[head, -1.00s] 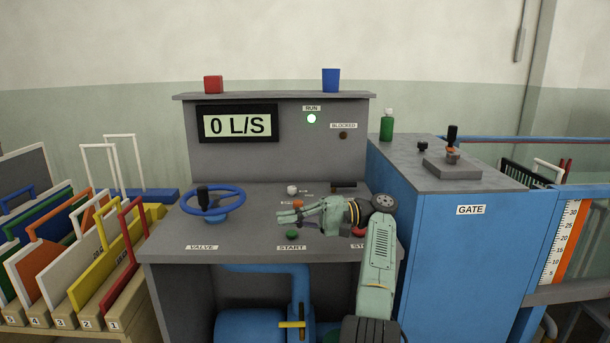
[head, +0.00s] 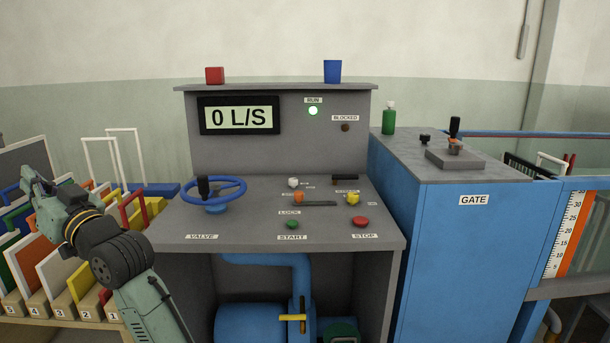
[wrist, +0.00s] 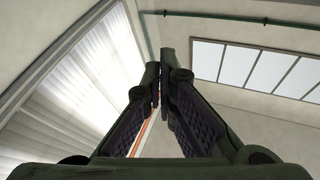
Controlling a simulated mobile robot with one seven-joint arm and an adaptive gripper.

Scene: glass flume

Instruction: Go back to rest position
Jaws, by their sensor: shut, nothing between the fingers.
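My gripper (head: 32,184) is raised at the left of the head view, in front of the rack of coloured boards and left of the control desk. It points upward. In the wrist view my gripper (wrist: 160,78) has its fingertips together with nothing between them, and the ceiling and a window lie beyond. The control desk (head: 250,220) stands in the middle with a blue valve wheel (head: 216,190), a green START button (head: 292,224) and a red STOP button (head: 360,221). The green RUN lamp (head: 313,111) is lit and the display (head: 239,116) reads 0 L/S.
The rack (head: 60,305) of coloured boards is behind and beside my arm. A blue GATE cabinet (head: 450,250) stands right of the desk with a green bottle (head: 389,120) on top. A red block (head: 215,75) and blue cup (head: 332,71) sit on the desk's upper shelf.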

